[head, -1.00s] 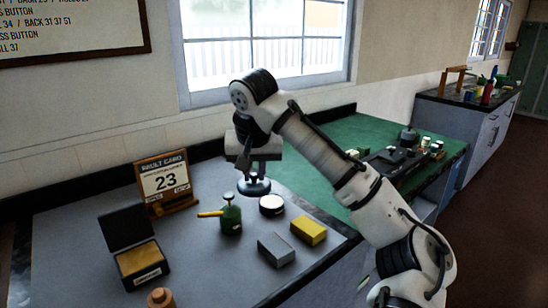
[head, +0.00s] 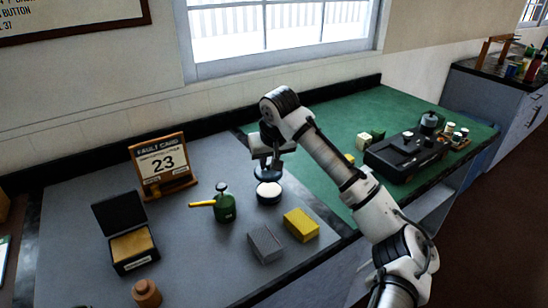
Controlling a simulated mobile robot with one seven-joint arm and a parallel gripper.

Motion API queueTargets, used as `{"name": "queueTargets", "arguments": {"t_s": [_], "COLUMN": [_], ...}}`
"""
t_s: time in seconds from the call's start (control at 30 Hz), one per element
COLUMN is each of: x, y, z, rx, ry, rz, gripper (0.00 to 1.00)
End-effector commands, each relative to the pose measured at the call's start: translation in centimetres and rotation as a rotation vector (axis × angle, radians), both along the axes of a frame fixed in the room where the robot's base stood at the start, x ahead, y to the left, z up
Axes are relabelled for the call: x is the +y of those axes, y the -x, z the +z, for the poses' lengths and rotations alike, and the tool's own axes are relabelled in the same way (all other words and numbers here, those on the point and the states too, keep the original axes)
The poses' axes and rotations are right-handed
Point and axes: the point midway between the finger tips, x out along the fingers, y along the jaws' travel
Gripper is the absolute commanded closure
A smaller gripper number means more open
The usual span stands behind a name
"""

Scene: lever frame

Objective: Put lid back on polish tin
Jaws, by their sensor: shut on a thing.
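The polish tin (head: 269,195) is a low, dark round tin with a pale top surface showing. It stands on the grey bench, right of the green oil can. My gripper (head: 268,163) points down above the tin and is shut on the dark round lid (head: 268,175). The lid looks roughly level and sits just above the tin in the picture. A little of the tin's pale top shows below it, so they look apart. The exact gap and centring cannot be told from this view.
The green oil can (head: 224,205) with a yellow spout stands left of the tin. A grey block (head: 265,245) and a yellow block (head: 301,225) lie in front. A fault card stand (head: 163,166) and an open black box (head: 125,235) are further left.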

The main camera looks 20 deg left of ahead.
Motion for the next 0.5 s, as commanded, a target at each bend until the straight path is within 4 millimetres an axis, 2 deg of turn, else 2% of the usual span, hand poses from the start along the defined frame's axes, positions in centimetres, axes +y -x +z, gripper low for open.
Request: {"name": "queueTargets", "arguments": {"t_s": [0.5], "x": [0.0], "y": [0.0], "z": [-4.8], "rx": [0.001], "ry": [-0.002], "rz": [-0.002], "gripper": [1.0]}}
